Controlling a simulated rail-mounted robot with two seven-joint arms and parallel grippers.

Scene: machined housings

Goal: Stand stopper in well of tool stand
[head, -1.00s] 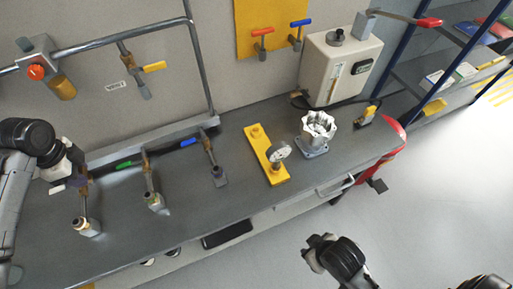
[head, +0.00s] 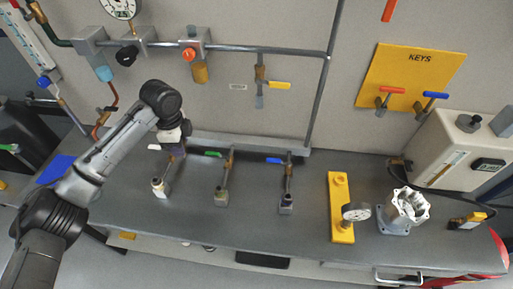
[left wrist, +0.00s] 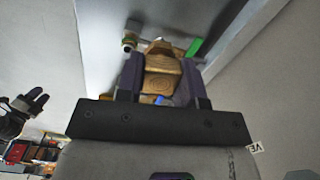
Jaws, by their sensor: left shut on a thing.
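My left gripper (head: 174,150) is at the back of the bench, at the leftmost of three upright pipe fittings. In the left wrist view, its jaws (left wrist: 160,88) are shut on a brass-coloured block (left wrist: 162,72). I cannot tell whether this block is the stopper or still joined to the fitting. A yellow stand (head: 340,228), which looks like the tool stand, lies on the bench right of centre. A round raised spot (head: 340,180) is at its far end, and a dial gauge (head: 354,212) stands near its front end. A dark gripper-like shape, probably my right, shows in the left wrist view (left wrist: 22,110).
Fittings with a green handle (head: 222,180) and a blue handle (head: 287,185) stand between my left gripper and the stand. A silver housing (head: 405,210) is right of the stand. A pipe with valves (head: 260,50) runs along the wall. The bench front is mostly clear.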

